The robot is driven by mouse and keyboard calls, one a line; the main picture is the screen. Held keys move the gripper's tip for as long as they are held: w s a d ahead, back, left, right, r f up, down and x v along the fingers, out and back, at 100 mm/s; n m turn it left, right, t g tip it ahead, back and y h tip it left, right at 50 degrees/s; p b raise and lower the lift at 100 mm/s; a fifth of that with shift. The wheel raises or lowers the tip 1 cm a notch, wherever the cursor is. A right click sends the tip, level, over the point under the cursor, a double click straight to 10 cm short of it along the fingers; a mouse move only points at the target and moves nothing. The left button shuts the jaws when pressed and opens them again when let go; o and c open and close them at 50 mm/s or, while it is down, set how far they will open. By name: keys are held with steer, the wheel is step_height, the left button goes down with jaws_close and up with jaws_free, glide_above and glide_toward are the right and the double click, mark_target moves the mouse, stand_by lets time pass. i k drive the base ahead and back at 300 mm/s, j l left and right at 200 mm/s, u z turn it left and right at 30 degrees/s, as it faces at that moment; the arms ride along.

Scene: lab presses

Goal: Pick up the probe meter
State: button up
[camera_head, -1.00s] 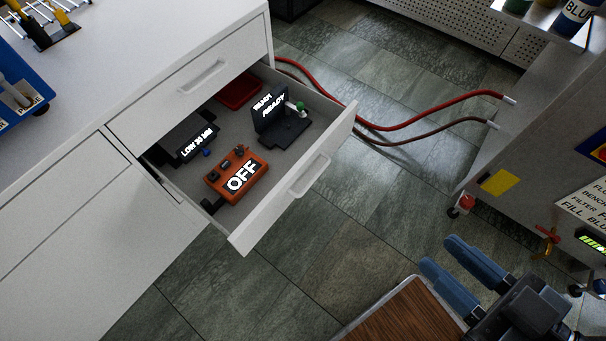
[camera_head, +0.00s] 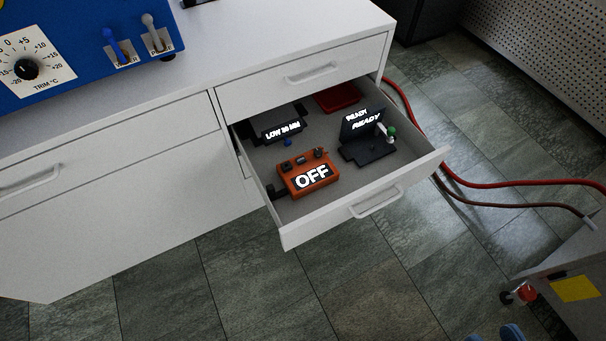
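An orange box-shaped device (camera_head: 308,174) with a lit "OFF" display lies in the open drawer (camera_head: 375,210); it looks like the probe meter. It has small dark knobs on its top and a dark part at its left end. The tips of my gripper (camera_head: 494,336) show at the bottom edge, to the lower right of the drawer. The two blue fingertips stand apart with nothing seen between them. The rest of the gripper is out of view. It is well away from the orange device.
A black device reading "LOW" (camera_head: 282,130), a red tray (camera_head: 338,97) and a black "READY" stand (camera_head: 368,150) share the drawer. A blue control panel (camera_head: 85,50) sits on the counter. Red hoses (camera_head: 480,184) cross the floor towards a grey unit (camera_head: 570,262) at right.

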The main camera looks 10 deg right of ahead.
mark_target(300, 181)
steer(key=l+u, duration=0.75)
steer(key=l, duration=0.3)
steer(key=k+l+u, duration=0.15)
steer(key=l+u, duration=0.25)
steer(key=l, duration=0.1)
